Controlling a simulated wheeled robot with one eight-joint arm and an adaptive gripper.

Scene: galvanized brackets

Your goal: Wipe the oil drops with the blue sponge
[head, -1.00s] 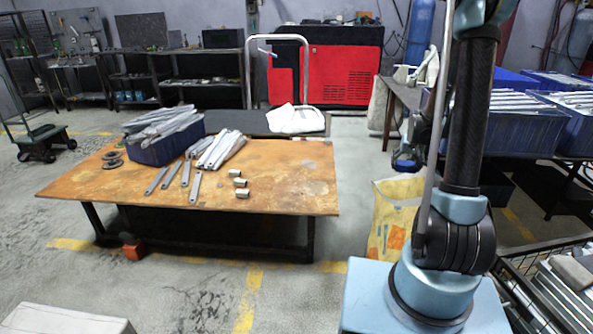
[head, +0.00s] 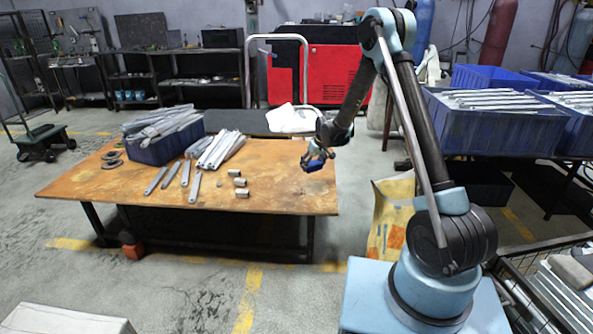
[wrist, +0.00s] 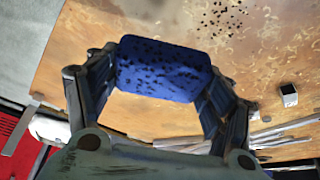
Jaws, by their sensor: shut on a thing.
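My gripper (head: 318,158) is above the right end of the rusty-brown table (head: 285,190). It is shut on the blue sponge (head: 313,166). In the wrist view the sponge (wrist: 160,70) sits between the two fingers of my gripper (wrist: 168,80), and dark specks cover its face. A cluster of small dark oil drops (wrist: 225,15) lies on the tabletop near the top of the wrist view, beyond the sponge. I cannot make the drops out in the head view. The gap between sponge and tabletop is hard to judge.
Loose grey brackets (head: 220,150) and a blue bin of brackets (head: 160,150) are farther left. A patterned sack (head: 392,215) stands right of the table. The table's right part looks clear.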

